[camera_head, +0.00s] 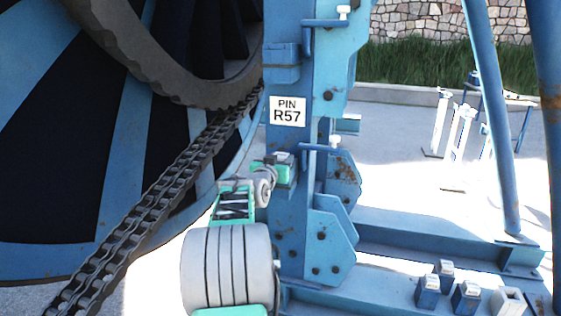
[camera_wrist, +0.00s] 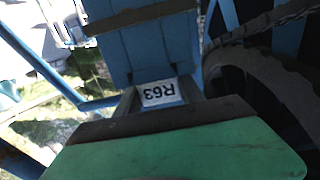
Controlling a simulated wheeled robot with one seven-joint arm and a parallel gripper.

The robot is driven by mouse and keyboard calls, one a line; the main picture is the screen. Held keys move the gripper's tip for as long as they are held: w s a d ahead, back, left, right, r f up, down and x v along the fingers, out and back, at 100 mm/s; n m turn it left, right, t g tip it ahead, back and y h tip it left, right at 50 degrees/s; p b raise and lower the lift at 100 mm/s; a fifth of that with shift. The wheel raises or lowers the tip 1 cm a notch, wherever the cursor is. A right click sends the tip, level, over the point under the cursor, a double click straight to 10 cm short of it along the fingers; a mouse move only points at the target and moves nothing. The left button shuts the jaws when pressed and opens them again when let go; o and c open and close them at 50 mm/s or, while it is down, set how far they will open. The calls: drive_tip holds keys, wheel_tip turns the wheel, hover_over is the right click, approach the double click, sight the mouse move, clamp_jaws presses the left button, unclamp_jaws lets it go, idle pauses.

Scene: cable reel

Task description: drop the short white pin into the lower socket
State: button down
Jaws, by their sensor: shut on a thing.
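My gripper (camera_head: 284,168) is beside the blue post, at the height of the lower bracket. Its green and dark body also fills the bottom of the wrist view. In that view two grey fingers stand on either side of a white plate marked R63 (camera_wrist: 160,93). I cannot tell if that plate is on the post or on a held piece. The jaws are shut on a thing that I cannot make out. No pin is clearly visible in the jaws. White knobs show at the upper bracket (camera_head: 343,12) and the lower bracket (camera_head: 334,141). I cannot make out a socket opening.
The blue post carries a label PIN R57 (camera_head: 287,111). The large reel (camera_head: 70,130) and a dark chain (camera_head: 150,215) fill the left. Small blue blocks (camera_head: 428,291) and a white block (camera_head: 508,301) stand at bottom right. White stands (camera_head: 458,140) are behind.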

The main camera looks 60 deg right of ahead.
drive_tip(key=shift+r, duration=0.15)
drive_tip(key=c, duration=0.6)
unclamp_jaws()
drive_tip(key=shift+c, duration=0.2)
drive_tip(key=shift+f, duration=0.25)
drive_tip(key=s+a+b, duration=0.1)
drive_tip(key=a, duration=0.6)
drive_tip(key=shift+s+a+r, duration=0.15)
drive_tip(key=shift+a+r, duration=0.15)
drive_tip(key=shift+a, duration=0.05)
